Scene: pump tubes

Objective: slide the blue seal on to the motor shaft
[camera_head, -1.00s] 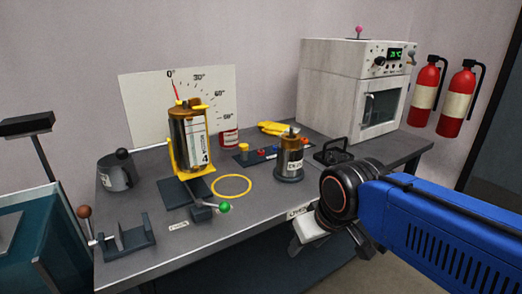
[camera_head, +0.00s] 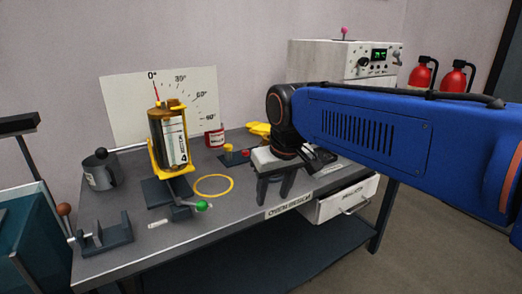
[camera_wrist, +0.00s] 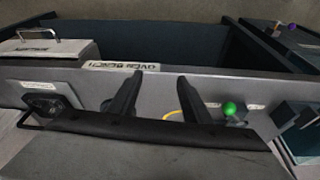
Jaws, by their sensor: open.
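My gripper (camera_head: 274,198) is open and empty over the front edge of the bench, fingers pointing down; its two fingers also show in the wrist view (camera_wrist: 160,77). I cannot make out the blue seal in either current view. The small tray of coloured parts is partly hidden behind my arm; a yellow part (camera_head: 228,154) and a red part (camera_head: 245,153) still show. The copper and grey canister with a top stub, seen earlier, is now hidden by my gripper. I cannot tell whether that stub is the motor shaft.
A brown cylinder (camera_head: 168,136) leans in a yellow cradle before an angle board (camera_head: 204,87). A yellow ring (camera_head: 214,177) and green knob (camera_head: 203,206) lie left of my gripper. A white drawer (camera_head: 341,201) sticks out at right. A grey pot (camera_head: 101,172) stands left.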

